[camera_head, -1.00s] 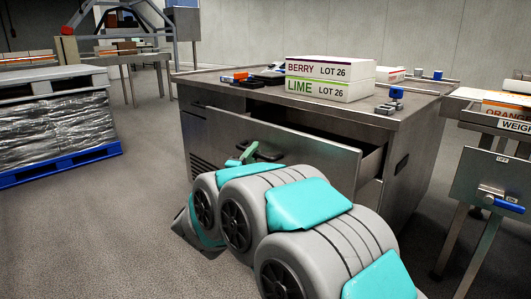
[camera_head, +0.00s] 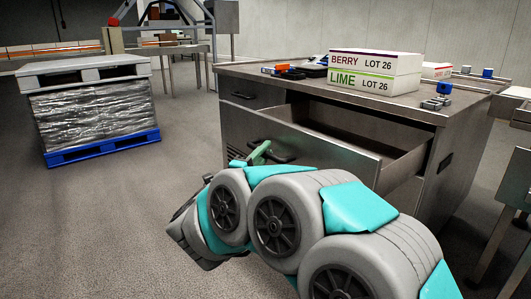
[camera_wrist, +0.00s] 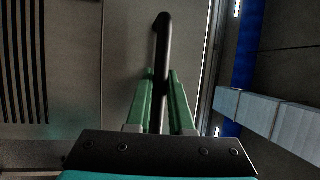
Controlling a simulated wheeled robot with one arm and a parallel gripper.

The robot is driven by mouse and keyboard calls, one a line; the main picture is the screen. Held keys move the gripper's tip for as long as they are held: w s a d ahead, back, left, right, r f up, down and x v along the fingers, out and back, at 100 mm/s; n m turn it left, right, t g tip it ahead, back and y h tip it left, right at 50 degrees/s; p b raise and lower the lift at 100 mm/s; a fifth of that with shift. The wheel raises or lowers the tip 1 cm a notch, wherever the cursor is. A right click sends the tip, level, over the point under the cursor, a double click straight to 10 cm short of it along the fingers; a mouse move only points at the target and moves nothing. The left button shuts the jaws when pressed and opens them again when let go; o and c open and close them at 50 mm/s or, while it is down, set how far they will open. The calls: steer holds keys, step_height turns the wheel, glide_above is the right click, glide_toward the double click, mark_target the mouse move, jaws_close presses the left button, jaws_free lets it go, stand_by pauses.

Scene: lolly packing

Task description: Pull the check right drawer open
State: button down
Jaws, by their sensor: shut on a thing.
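The steel cabinet (camera_head: 470,135) stands at the right in the head view. Its wide drawer (camera_head: 335,155) is pulled well out, and part of its hollow inside shows behind the front. My gripper (camera_head: 258,152) is at the drawer's dark handle (camera_head: 285,157). In the wrist view the green fingers of my gripper (camera_wrist: 162,100) lie on both sides of the black handle bar (camera_wrist: 162,45) and are shut on it. My arm hides the lower part of the cabinet front.
Boxes marked Berry (camera_head: 375,61) and Lime (camera_head: 360,80) are stacked on the cabinet top. A smaller closed drawer (camera_head: 250,93) is at its upper left. A wrapped pallet load (camera_head: 92,112) stands at the left. Open floor (camera_head: 110,210) lies between.

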steer(key=shift+f, duration=0.15)
steer(key=c, duration=0.8)
jaws_free()
steer(key=shift+s, duration=0.1)
steer(key=v, duration=0.7)
steer(key=shift+s+a, duration=0.15)
steer(key=shift+s, duration=0.1)
